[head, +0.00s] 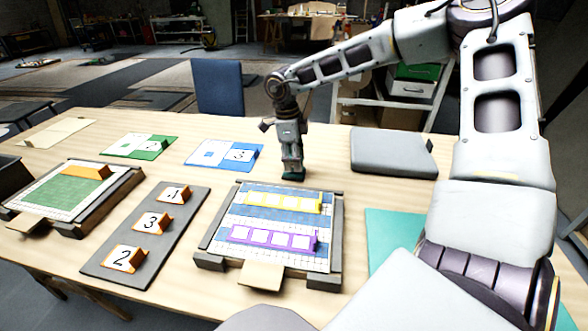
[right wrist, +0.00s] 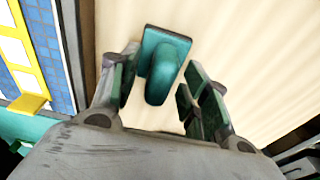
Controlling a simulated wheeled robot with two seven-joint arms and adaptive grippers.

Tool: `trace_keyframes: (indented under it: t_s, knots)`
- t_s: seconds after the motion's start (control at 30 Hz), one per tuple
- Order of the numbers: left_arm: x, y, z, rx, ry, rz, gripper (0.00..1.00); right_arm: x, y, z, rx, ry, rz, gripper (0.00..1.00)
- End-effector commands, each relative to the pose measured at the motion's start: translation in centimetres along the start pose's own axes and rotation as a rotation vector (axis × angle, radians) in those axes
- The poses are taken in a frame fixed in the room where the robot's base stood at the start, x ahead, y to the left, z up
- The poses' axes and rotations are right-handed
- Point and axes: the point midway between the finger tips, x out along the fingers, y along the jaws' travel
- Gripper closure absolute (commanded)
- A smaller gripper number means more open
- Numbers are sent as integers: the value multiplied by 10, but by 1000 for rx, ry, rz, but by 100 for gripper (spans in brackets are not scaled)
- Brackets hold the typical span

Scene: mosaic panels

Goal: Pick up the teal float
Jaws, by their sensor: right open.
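The teal float (right wrist: 163,75), a small flat plate with a rounded handle, is on the wooden table. In the right wrist view it lies between the two fingers of my right gripper, with pale gaps on both sides. In the head view only a dark teal bit of the float (head: 293,177) shows below my right gripper (head: 292,160), just behind the tray with the yellow and purple strips. My right gripper is open and points down over the float. Whether a finger touches it is unclear. My left gripper is out of view.
The framed panel tray (head: 210,262) with yellow and purple strips is close by the float. A dark board (head: 182,227) with numbered orange stands, another framed panel (head: 130,185), and a grey slab (head: 393,153) are also on the table. Bare table lies right of the float.

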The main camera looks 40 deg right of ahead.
Motion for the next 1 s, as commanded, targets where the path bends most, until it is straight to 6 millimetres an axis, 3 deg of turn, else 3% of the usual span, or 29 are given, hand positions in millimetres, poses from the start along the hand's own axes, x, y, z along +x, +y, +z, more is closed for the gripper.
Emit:
trace_keyframes:
  t_s: [0.2,0.57,1.0]
  knots:
    - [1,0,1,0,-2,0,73,0,0,0,0,0,0,54]
    - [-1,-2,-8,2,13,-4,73,0,0,0,0,0,0,100]
    - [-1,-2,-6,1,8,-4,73,-6,0,0,0,0,-1,100]
